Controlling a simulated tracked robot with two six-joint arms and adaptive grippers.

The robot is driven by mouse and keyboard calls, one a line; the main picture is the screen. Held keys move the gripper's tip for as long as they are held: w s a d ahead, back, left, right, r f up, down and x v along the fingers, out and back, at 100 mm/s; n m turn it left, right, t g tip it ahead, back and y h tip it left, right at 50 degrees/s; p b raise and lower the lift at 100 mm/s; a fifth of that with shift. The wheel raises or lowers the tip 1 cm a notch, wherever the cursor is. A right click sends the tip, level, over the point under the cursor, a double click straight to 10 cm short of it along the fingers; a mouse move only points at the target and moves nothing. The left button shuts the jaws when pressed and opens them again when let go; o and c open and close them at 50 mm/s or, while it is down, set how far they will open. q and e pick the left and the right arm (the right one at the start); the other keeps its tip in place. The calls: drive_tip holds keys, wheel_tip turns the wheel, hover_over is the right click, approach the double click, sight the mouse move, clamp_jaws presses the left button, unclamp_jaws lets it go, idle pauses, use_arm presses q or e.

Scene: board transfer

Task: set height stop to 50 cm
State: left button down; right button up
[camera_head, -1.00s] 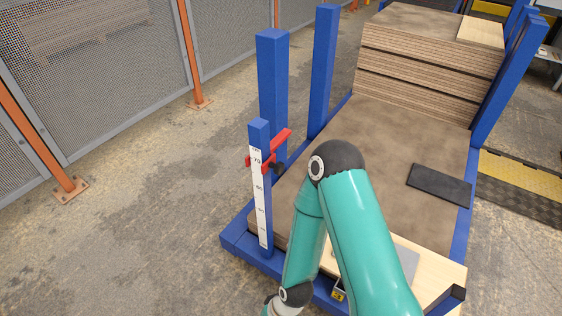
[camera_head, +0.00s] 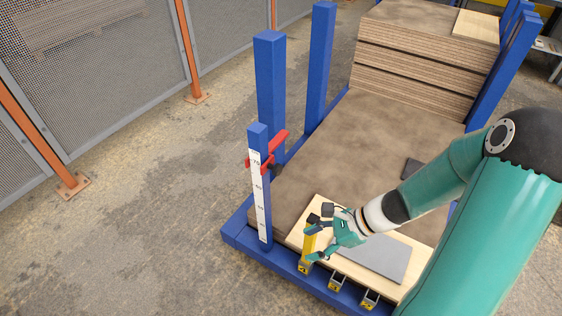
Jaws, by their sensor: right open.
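The height stop is a red clamp (camera_head: 279,142) with a dark knob, on a blue post with a white scale (camera_head: 261,205) at the front left corner of the blue frame. It sits near the 70 mark, above 60; the lower numbers are small and hard to read. My right gripper (camera_head: 314,243) is open, low over the frame's front edge, right of and apart from the post. Its fingers are beside a yellow upright piece (camera_head: 308,245) at the front edge; I cannot tell whether they touch it. My left gripper is not in view.
A pale board (camera_head: 312,217) and a grey plate (camera_head: 378,257) lie at the front of the brown board surface (camera_head: 340,140). Small labelled holders (camera_head: 336,283) line the front edge. Blue uprights (camera_head: 271,90) stand behind the post. Boards (camera_head: 420,65) are stacked at the back. Floor at left is clear.

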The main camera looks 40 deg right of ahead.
drive_tip(key=w+d+r+m+t+h+p, duration=0.1)
drive_tip(key=d+r+m+t, duration=0.25)
drive_tip(key=r, duration=0.45)
drive_tip(key=w+d+r+m+t+h, duration=0.1)
drive_tip(key=w+d+r+m+t, duration=0.15)
drive_tip(key=d+r+t, duration=0.35)
drive_tip(key=g+b, duration=0.3)
drive_tip(key=b, duration=0.1)
approach(280, 170)
drive_tip(key=shift+m+t, duration=0.25)
drive_tip(key=shift+m, duration=0.15)
drive_tip(key=x, duration=0.9)
drive_tip(key=shift+a+f, duration=0.15)
drive_tip(key=shift+f, duration=0.05)
clamp_jaws()
